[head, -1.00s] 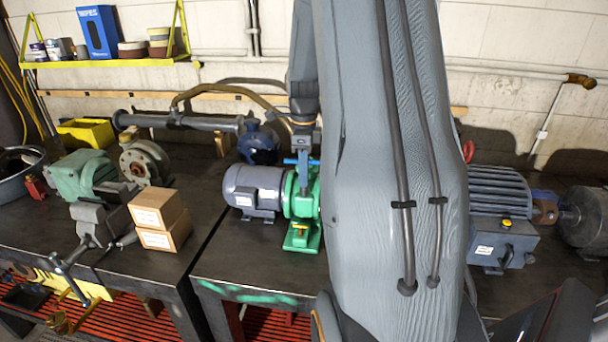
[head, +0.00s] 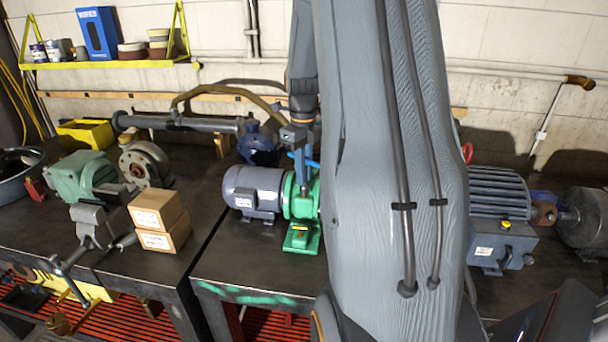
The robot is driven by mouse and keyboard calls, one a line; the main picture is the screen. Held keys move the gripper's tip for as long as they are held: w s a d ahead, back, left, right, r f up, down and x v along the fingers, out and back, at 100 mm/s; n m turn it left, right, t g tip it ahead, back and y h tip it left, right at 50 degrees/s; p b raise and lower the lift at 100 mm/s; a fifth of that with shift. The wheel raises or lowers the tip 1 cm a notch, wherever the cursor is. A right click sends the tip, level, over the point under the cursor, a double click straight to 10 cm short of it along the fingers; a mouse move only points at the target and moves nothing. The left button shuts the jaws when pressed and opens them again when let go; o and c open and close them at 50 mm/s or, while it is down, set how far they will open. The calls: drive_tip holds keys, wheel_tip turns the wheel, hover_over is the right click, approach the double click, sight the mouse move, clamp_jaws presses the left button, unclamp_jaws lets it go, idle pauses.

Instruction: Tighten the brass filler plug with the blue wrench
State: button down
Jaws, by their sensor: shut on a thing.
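My gripper (head: 301,168) points down over the green pump housing (head: 302,205), beside the grey motor (head: 254,190). It is shut on the blue wrench (head: 313,163), of which a short blue part shows to the right of the fingers. The wrench is at the top of the green housing. The brass filler plug cannot be made out; the gripper and wrench cover that spot. I cannot tell whether the wrench is seated on the plug.
My arm hides the bench right of the pump. A larger grey motor (head: 497,205) stands further right. Two cardboard boxes (head: 158,220), a vise (head: 98,222) and a light green machine (head: 84,174) stand on the left bench. Some bare bench top lies in front of the pump.

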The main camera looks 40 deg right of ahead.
drive_tip(key=shift+r, duration=0.3)
drive_tip(key=shift+r, duration=0.1)
drive_tip(key=shift+r, duration=2.45)
